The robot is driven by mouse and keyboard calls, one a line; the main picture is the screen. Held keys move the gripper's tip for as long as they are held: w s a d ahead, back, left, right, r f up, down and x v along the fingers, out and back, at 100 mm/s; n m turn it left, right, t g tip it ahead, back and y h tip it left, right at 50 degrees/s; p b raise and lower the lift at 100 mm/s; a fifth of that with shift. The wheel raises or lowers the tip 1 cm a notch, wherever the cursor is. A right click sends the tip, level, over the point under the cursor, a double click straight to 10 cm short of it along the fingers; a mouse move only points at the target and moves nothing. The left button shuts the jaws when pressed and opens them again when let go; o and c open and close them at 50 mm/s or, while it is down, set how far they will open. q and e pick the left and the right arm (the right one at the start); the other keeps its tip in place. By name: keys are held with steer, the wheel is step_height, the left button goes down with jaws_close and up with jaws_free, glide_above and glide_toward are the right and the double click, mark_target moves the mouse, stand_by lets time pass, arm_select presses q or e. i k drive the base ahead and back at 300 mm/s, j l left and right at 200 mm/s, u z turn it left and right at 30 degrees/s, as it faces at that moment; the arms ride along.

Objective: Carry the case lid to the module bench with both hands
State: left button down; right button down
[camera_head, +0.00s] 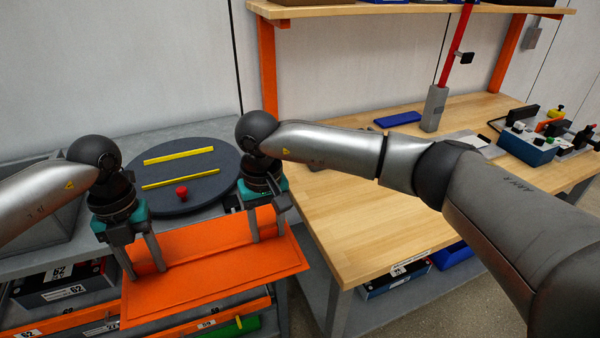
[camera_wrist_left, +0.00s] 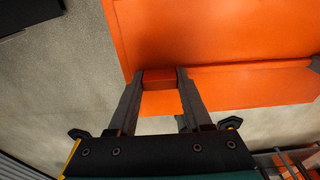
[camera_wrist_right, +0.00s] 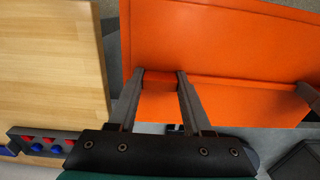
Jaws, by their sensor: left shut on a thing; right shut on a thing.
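The case lid (camera_head: 217,277) is an orange panel with a raised strip along it, held in front of the grey bench in the head view. It fills much of the left wrist view (camera_wrist_left: 215,30) and the right wrist view (camera_wrist_right: 215,40). My left gripper (camera_head: 146,270) is shut on the lid's raised strip near its left end. My right gripper (camera_head: 268,236) is shut on the same strip near its right end. The module bench (camera_head: 375,235) is the wooden-topped table to the right; its edge shows left of the lid in the right wrist view.
A dark round turntable (camera_head: 215,165) with yellow strips and a red knob sits on the grey bench behind my grippers. Bins (camera_head: 65,285) stand below. A blue tray (camera_head: 398,118), grey post (camera_head: 434,108) and blue device (camera_head: 527,145) are farther back; the wooden top's front is clear.

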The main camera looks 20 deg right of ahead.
mark_target(386, 196)
steer(key=l, duration=1.15)
steer(key=i+l, duration=0.1)
steer(key=l, duration=0.25)
steer(key=i+l, duration=0.1)
steer(key=l, duration=0.3)
steer(key=i+l, duration=0.1)
steer(key=l, duration=0.25)
steer(key=i+l, duration=0.15)
steer(key=l, duration=0.25)
